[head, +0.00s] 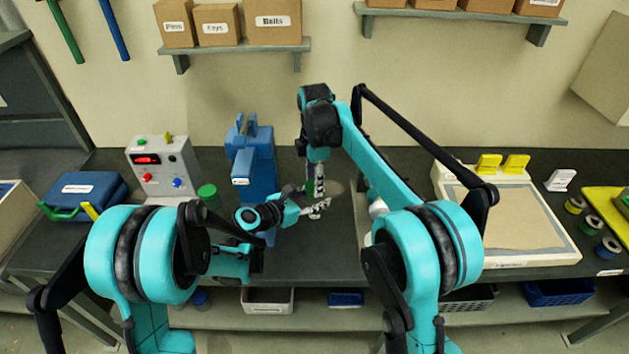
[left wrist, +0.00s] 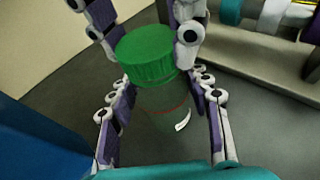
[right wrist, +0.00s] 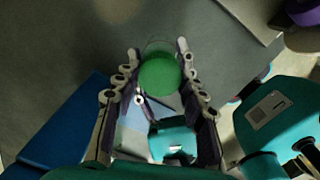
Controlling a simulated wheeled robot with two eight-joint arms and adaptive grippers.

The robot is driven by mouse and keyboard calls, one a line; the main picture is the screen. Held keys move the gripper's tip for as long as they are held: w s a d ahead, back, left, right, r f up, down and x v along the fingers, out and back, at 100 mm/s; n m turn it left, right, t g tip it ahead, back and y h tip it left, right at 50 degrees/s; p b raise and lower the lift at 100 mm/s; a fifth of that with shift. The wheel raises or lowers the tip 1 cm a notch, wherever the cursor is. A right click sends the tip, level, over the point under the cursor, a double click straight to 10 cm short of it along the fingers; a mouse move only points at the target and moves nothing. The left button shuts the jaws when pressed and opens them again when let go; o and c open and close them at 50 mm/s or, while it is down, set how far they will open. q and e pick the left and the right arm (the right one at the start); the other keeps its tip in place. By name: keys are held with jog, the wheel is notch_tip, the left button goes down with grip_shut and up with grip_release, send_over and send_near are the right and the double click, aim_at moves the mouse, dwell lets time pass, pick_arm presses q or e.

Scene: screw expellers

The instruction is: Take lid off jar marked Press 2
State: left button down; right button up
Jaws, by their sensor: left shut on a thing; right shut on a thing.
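A clear jar (left wrist: 165,108) with a green lid (left wrist: 146,54) is between my two grippers. My left gripper (left wrist: 165,112) is shut around the jar body from the side. My right gripper (right wrist: 158,76) comes from above and is shut on the green lid, which also shows in the right wrist view (right wrist: 159,76). The lid is at the jar's mouth; I cannot tell whether it is seated or slightly raised. A small label on the jar is unreadable. In the head view the right gripper (head: 318,184) and left gripper (head: 318,208) meet and largely hide the jar.
A blue machine (head: 252,165) stands close left of the grippers. Another green-topped item (head: 208,194) sits beside a grey control box (head: 160,165). A white-rimmed tray (head: 560,244) lies to the right. The dark worktop (head: 345,262) is bare in front of the grippers.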

jog(key=n, duration=0.5)
jog(key=shift+r, duration=0.25)
dwell(0.3)
jog(key=shift+r, duration=0.9)
jog(key=shift+r, duration=2)
pick_arm(q)
jog(key=c, duration=0.6)
grip_release()
